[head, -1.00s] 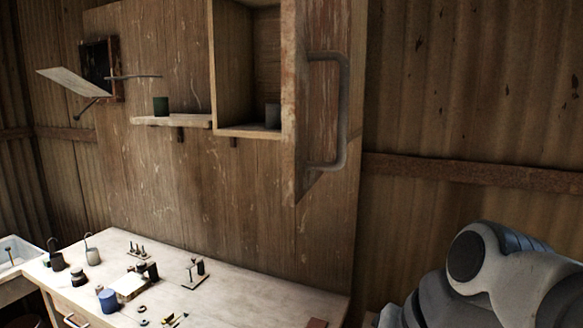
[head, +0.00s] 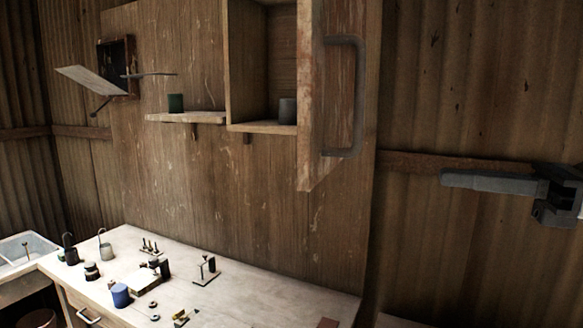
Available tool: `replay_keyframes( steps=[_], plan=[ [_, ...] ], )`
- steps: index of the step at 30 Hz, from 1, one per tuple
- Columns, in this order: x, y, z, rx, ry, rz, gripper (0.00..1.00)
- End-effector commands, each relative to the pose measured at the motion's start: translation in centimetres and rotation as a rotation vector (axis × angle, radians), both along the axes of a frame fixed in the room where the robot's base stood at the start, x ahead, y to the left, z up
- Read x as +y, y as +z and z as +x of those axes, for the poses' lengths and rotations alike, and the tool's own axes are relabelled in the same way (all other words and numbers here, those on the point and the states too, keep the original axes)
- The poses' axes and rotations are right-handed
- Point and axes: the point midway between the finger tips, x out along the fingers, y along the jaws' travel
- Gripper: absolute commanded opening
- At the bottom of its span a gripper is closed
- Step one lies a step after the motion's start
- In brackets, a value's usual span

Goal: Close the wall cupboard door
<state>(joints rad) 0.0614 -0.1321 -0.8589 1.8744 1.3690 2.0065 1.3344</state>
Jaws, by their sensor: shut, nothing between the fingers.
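The wall cupboard (head: 237,70) hangs on the wood panel and is open at the front. Its door (head: 313,140) stands swung out on the right side, with a grey bar handle (head: 357,100) on the face turned to the right. A grey cup (head: 287,111) stands inside on the cupboard floor. My gripper (head: 446,178) is at the right, its fingers shut and pointing left toward the door. It is empty and apart from the door and handle, a little lower than the handle.
A small shelf (head: 190,117) with a green cup (head: 176,103) is left of the cupboard. A box with a tilted flap (head: 88,80) hangs farther left. The workbench (head: 255,300) below holds a blue cup (head: 121,295) and several small tools. The wall between door and gripper looks clear.

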Motion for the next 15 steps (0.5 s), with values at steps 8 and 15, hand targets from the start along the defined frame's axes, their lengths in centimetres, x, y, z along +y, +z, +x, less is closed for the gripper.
replay_keyframes(
  steps=[8,15],
  plan=[
    [1.0,0.0,0.4,-0.001,-0.003,-0.002,0.00],
    [2.8,0.1,1.2,-0.001,0.004,-0.002,0.00]
  ],
)
